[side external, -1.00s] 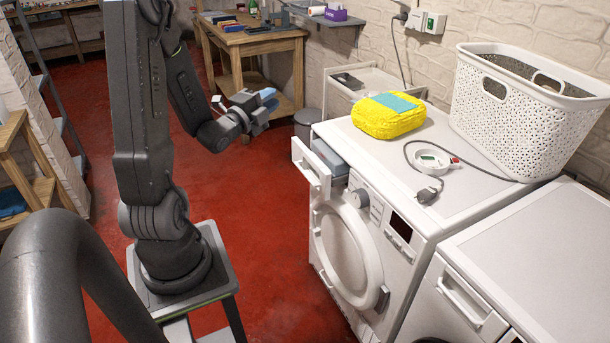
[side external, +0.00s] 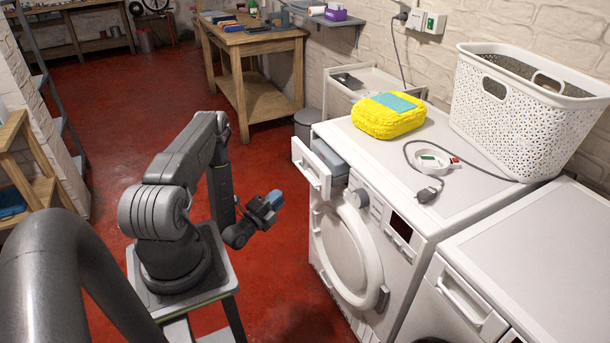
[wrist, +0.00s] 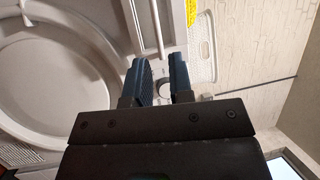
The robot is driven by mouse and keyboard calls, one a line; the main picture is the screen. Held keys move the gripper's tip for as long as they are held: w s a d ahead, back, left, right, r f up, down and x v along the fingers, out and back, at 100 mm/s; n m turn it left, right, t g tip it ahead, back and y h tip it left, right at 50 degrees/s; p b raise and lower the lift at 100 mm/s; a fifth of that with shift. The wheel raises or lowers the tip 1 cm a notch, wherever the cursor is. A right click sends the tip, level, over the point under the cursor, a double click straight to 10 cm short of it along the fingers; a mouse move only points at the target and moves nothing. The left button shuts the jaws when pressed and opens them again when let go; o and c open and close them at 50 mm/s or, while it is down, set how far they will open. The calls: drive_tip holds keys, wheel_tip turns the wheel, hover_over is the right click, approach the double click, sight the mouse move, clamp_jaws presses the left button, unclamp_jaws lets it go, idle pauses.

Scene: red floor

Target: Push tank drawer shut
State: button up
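The tank drawer (side external: 311,167) is a white drawer at the top left of the white machine's front. It is pulled out, with its grey-blue inner tank (side external: 331,160) showing behind the front panel. My gripper (side external: 272,201) is in front of the machine, lower than the drawer and to its left in the side view, apart from it. In the wrist view the two dark blue fingers (wrist: 158,68) have a gap between them and hold nothing. A white panel with a handle bar (wrist: 157,28) shows beyond them, probably the drawer front.
The machine's round door (side external: 345,255) is below the drawer and also fills the left of the wrist view (wrist: 60,75). On top lie a yellow bundle (side external: 388,116), a cable and a white dish (side external: 433,160). A laundry basket (side external: 525,115) stands behind. The red floor (side external: 275,270) before the machine is clear.

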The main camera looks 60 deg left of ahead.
sight(305, 173)
drive_tip(key=x, duration=1.3)
drive_tip(key=shift+w+a+f, duration=0.15)
drive_tip(key=shift+w+f, duration=0.1)
drive_tip(key=shift+w, duration=0.15)
clamp_jaws()
